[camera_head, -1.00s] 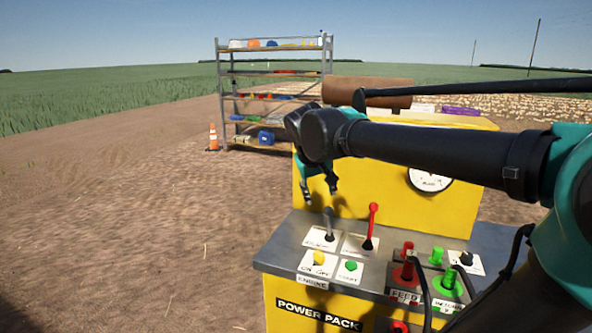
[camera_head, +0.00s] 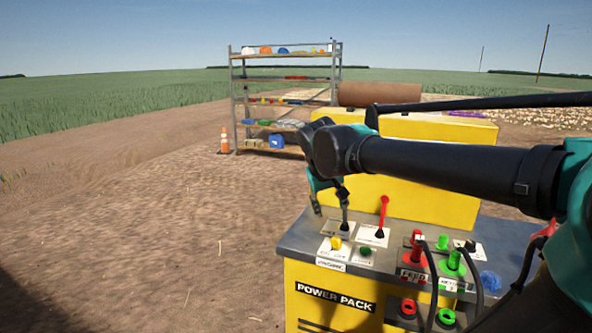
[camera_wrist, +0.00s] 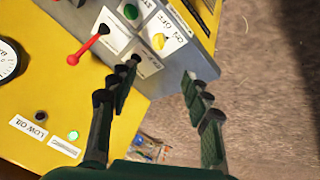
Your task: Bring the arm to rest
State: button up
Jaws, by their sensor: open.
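My arm reaches in from the right over the yellow power pack (camera_head: 333,293) in the head view. My gripper (camera_head: 331,204) hangs open, pointing down, over the far left corner of its grey panel.
A yellow knob (camera_head: 336,243) and dark green button (camera_head: 365,249) sit in front of the levers. Red couplings (camera_head: 416,258) and green couplings (camera_head: 453,261) with hoses stand to the right. A shelf rack (camera_head: 285,100) and cone (camera_head: 224,141) are behind. Open dirt lies left.

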jog(key=s+d+f, duration=0.3)
jog(key=s+f, duration=0.2)
jog(key=f, duration=0.3)
jog(key=s+d+f+m+y, duration=0.1)
jog(key=s+d+f, duration=0.2)
jog(key=s+f, duration=0.2)
jog(key=s+d+f+m+g+y, duration=0.1)
jog(key=s+d+f, duration=0.2)
jog(key=f, duration=0.8)
jog(key=shift+s+d+f, duration=0.25)
jog(key=shift+s+f, duration=0.1)
jog(key=shift+s, duration=0.8)
jog(key=shift+d, duration=0.1)
